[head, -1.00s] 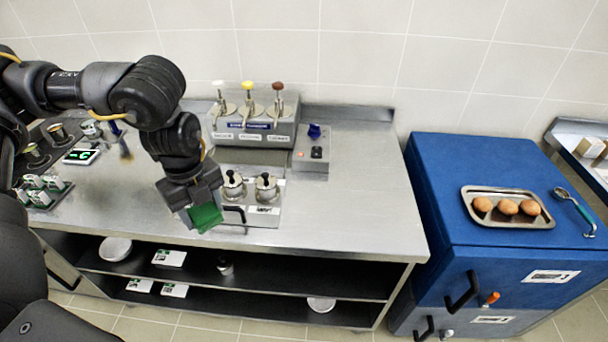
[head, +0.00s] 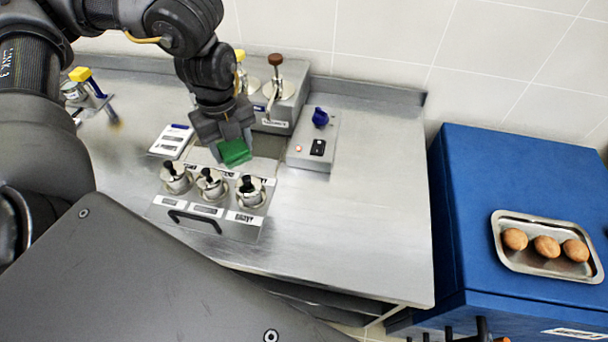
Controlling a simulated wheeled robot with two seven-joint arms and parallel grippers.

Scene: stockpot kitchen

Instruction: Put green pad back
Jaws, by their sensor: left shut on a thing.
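The green pad (head: 235,152) is held at the tips of my left gripper (head: 229,143), in the upper middle of the head view. My left gripper is shut on it and points down. The pad appears just behind the row of lidded pots, in front of the pump dispenser unit; its exact height above the counter is hard to tell. My right gripper is not in view.
A metal holder (head: 190,222) with three small lidded pots stands in front. The pump dispenser (head: 283,97) and a switch box with a blue knob (head: 315,145) stand behind. A white labelled card (head: 171,141) lies left. The counter's right part (head: 375,220) is clear. A blue cabinet (head: 500,180) carries a tray of brown eggs.

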